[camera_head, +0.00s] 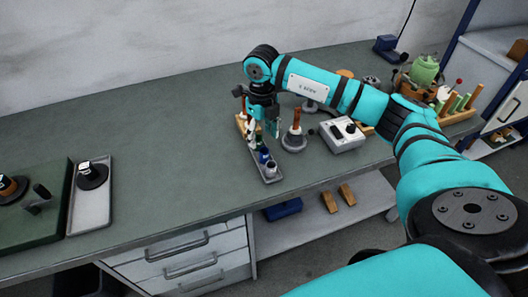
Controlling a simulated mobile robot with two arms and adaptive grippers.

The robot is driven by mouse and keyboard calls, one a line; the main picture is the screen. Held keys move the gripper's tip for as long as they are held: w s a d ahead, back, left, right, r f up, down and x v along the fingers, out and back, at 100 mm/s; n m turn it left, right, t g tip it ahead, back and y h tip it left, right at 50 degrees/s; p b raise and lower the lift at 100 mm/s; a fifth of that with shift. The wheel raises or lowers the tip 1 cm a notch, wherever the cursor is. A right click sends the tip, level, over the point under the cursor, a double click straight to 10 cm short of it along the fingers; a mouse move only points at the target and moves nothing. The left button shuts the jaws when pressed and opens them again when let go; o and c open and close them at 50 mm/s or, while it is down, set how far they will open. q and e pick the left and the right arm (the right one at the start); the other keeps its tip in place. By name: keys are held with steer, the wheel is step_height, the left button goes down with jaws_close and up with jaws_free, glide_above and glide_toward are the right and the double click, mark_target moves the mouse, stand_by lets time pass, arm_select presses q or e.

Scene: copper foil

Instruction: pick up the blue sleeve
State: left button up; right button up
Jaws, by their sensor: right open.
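A small blue sleeve (264,156) stands in a narrow grey tray (266,178) near the front edge of the bench. My right gripper (264,131) comes down from above, just behind and over the sleeve. Its fingers point down and are open. Its fingers partly cover the small items at the back of the tray. I cannot tell whether a finger touches any of them. My left gripper is not in view.
A grey holder with a brown-handled tool (295,134) and a white control box (342,135) stand close on the right. A grey tray (90,204) and a green mat (38,229) lie far left. The bench between is clear.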

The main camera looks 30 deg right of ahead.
mark_target(264, 152)
steer(key=shift+f, duration=0.75)
steer(key=f, duration=0.1)
steer(key=f+p, duration=0.1)
steer(key=f, duration=0.1)
steer(key=f+p, duration=0.1)
steer(key=shift+s+d+f, duration=0.1)
steer(key=shift+s+f, duration=0.25)
steer(key=shift+f, duration=0.35)
steer(key=c, duration=0.8)
